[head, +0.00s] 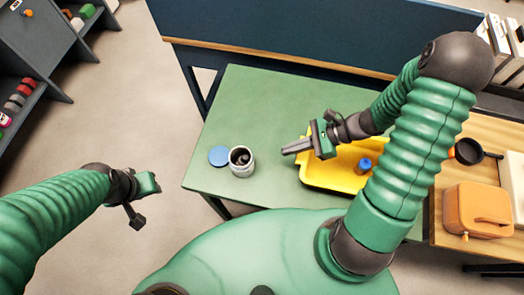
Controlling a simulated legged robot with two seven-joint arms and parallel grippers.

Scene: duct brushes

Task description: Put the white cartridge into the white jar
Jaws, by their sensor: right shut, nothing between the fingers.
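The white jar (241,168) stands upright and open on the green table, with something dark showing inside its mouth. I cannot make out what that is. A blue round disc (218,156) lies flat just left of the jar. I do not see a white cartridge that I can pick out. My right gripper (285,150) is shut and empty, over the left rim of the yellow tray and to the right of the jar, apart from it. My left gripper (152,184) is off the table's left side, over the floor; its fingers are too unclear to tell their state.
The yellow tray (319,183) holds a blue-topped orange-brown item (362,167); my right arm hides part of the tray. A wooden table (453,225) at right bears an orange case (477,211) and a dark pan (468,151). The back of the green table (260,95) is clear.

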